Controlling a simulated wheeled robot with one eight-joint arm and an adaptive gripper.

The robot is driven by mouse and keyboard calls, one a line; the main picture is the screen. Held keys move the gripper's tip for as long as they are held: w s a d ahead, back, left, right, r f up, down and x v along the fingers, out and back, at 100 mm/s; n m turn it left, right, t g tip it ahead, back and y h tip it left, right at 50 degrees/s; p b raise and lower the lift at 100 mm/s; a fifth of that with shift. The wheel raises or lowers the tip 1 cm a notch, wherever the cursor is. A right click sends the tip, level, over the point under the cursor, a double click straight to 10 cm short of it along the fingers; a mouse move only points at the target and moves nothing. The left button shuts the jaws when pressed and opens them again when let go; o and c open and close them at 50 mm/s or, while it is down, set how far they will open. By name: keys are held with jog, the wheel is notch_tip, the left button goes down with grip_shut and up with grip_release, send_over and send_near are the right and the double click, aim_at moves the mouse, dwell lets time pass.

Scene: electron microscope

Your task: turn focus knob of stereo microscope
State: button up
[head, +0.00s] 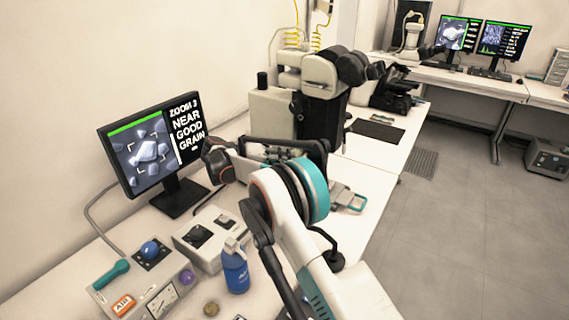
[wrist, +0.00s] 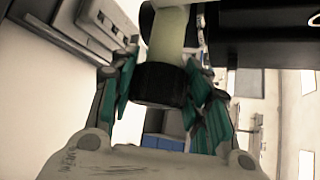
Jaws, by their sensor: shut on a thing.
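In the wrist view, a black ribbed knob (wrist: 158,86) sits on a pale shaft (wrist: 167,38), beside a black cylindrical body (wrist: 265,38). My gripper (wrist: 162,74) has its teal-padded fingers on either side of the knob and is shut on it. The finger contact on the far side is hidden. In the head view, the stereo microscope (head: 322,76), pale on top with black eyepieces, stands on the white bench beyond my arm. My arm covers its lower part, and the knob cannot be made out there.
A monitor (head: 158,150) at the left reads "ZOOM 3 NEAR GOOD GRAIN". A blue bottle (head: 235,268), a grey box (head: 205,238) and a control panel (head: 150,285) with a blue ball and purple knob stand on the near bench. Open floor (head: 470,220) lies to the right.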

jog(key=shift+f+n+h+b, duration=0.1)
jog(key=shift+n+h+b, duration=0.3)
jog(key=shift+n+h, duration=0.65)
jog(key=shift+h, duration=0.25)
jog(key=o, duration=1.1)
jog(key=shift+v, duration=3.8)
jog(key=shift+w, duration=0.15)
